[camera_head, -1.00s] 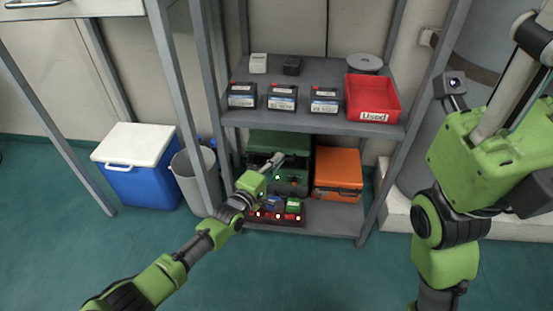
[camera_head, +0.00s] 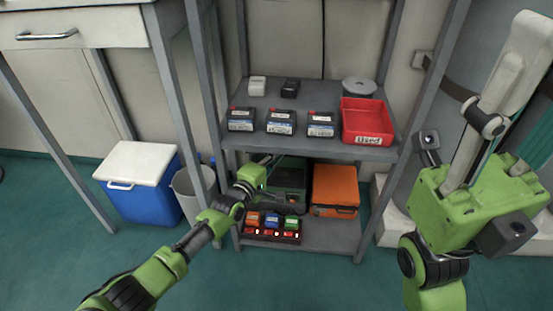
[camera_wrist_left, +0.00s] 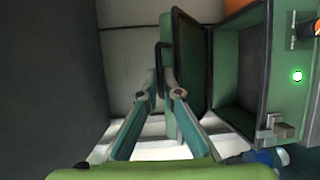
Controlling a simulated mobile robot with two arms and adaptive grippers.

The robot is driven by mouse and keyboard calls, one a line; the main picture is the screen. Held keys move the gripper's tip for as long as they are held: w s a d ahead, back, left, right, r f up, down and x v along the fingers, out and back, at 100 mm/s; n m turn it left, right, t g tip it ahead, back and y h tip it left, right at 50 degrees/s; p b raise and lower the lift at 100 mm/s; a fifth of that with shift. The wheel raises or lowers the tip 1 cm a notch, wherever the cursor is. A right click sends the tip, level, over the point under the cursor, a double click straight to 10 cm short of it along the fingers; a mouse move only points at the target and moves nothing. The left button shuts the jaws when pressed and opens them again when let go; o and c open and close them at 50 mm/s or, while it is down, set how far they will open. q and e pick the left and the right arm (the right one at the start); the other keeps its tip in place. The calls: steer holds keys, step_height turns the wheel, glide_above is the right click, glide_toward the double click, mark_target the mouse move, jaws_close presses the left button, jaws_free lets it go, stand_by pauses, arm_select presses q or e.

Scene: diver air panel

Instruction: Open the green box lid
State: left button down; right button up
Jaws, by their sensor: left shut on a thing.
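The green box (camera_head: 290,182) sits on the lower shelf, left of the orange case. In the left wrist view the green box (camera_wrist_left: 258,60) shows its dark, hollow inside. Its lid (camera_wrist_left: 191,65) stands swung away from the body, with a dark handle (camera_wrist_left: 163,58) on its outer side. My left gripper (camera_wrist_left: 162,80) is shut on this handle, and it also shows in the head view (camera_head: 268,161) at the box's upper left. The shelf above hides part of the lid in the head view.
An orange case (camera_head: 335,187) stands beside the box. A tray (camera_head: 270,236) with orange, blue and green items lies in front. Above is a shelf (camera_head: 340,150) with black batteries and a red bin (camera_head: 366,124). A grey post (camera_head: 206,80) stands close to my left arm.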

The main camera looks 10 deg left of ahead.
arm_select(q)
steer(key=shift+r, duration=0.2)
steer(key=c, duration=2.2)
jaws_free()
steer(key=shift+s+f, duration=0.1)
steer(key=shift+v, duration=4)
